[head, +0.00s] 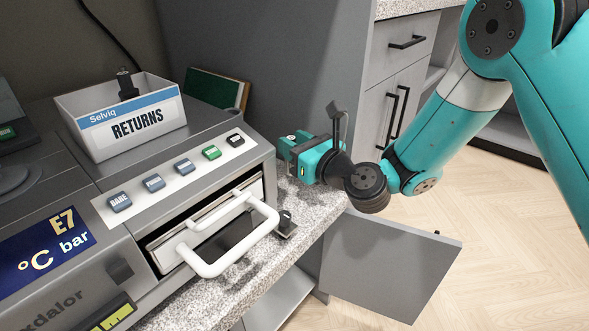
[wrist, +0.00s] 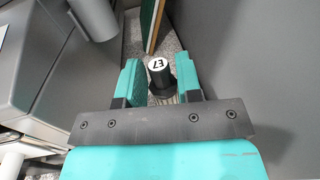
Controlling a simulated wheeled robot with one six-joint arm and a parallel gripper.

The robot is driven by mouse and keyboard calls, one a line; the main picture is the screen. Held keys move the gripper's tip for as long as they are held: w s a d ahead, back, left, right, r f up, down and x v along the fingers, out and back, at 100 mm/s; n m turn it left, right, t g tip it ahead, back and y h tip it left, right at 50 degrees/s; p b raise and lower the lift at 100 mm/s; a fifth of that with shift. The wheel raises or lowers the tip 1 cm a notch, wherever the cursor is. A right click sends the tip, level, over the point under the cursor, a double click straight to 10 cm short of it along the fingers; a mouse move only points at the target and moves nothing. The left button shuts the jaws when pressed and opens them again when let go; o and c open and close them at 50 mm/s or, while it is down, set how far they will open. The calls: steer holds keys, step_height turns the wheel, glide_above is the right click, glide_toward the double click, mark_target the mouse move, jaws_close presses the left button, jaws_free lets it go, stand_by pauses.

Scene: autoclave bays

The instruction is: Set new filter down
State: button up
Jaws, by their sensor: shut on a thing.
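In the wrist view my gripper (wrist: 159,76) is shut on a dark cylindrical filter (wrist: 158,79). The filter has a round white top with a mark like "E7", seen upside down. The speckled counter shows around it, and I cannot tell whether its base touches the counter.
A Returns box (head: 88,140) with a dark object (head: 127,86) in it stands on the autoclave. A white-handled drawer (head: 235,240) is pulled partly out. A small dark object (head: 286,222) lies on the counter (head: 300,200). A green-faced board (head: 215,88) leans behind; a grey panel (wrist: 250,60) is close right.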

step_height(320, 180, down, 4)
steer(key=b, duration=0.2)
steer(key=shift+f+b, duration=0.1)
steer(key=shift+b, duration=0.25)
steer(key=o, duration=0.9)
